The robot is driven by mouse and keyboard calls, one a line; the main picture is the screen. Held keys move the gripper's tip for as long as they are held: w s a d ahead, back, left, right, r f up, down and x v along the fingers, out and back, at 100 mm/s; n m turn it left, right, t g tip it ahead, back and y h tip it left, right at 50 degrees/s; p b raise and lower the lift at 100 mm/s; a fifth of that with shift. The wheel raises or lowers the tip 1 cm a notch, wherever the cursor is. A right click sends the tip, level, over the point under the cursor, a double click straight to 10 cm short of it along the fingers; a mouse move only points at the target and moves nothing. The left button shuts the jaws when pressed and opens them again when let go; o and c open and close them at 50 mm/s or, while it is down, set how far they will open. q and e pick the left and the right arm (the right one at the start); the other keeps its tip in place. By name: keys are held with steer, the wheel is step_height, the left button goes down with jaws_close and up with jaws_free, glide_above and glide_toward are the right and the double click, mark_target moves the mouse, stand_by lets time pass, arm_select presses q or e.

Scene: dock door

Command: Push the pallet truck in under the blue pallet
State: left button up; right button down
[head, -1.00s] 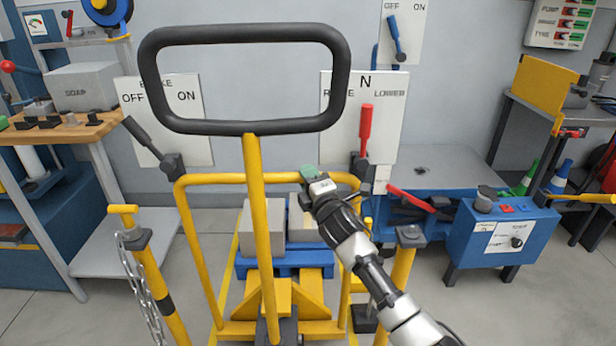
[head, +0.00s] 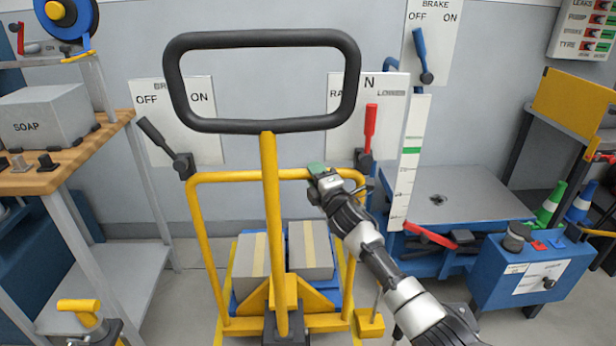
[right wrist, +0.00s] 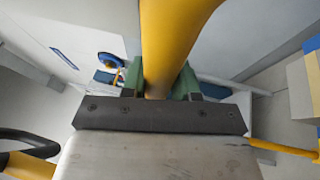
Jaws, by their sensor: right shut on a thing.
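The yellow pallet truck (head: 268,215) stands upright in front of me, with a black loop handle (head: 262,125) on top. My right gripper (head: 320,174) is shut on the yellow top rail of its frame, right of the central post. In the right wrist view the yellow bar (right wrist: 172,45) lies between the green finger pads (right wrist: 160,88). The blue pallet (head: 328,293) lies low behind the truck frame and carries two grey taped boxes (head: 311,250). The truck hides much of the pallet, and I cannot tell how far the forks are under it. My left gripper is out of view.
A bench (head: 100,140) with a soap box stands at left. A blue lift table (head: 460,195) and blue control box (head: 530,268) stand at right. A grey wall with lever panels closes the back.

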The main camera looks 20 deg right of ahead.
steer(key=shift+d+f, duration=0.1)
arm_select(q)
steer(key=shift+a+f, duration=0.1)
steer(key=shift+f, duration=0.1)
arm_select(e)
steer(key=shift+w, duration=0.1)
steer(key=c, duration=1.1)
jaws_free()
steer(key=shift+c, duration=0.2)
steer(key=o, duration=0.3)
steer(key=shift+w, duration=0.1)
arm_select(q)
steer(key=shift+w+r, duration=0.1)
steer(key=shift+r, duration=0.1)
arm_select(e)
steer(key=shift+s, duration=0.25)
arm_select(q)
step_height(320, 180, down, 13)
steer(key=p, duration=0.3)
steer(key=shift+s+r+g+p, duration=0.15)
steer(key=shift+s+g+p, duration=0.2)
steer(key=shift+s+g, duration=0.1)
arm_select(e)
steer(key=v, duration=1)
steer(key=shift+s, duration=0.15)
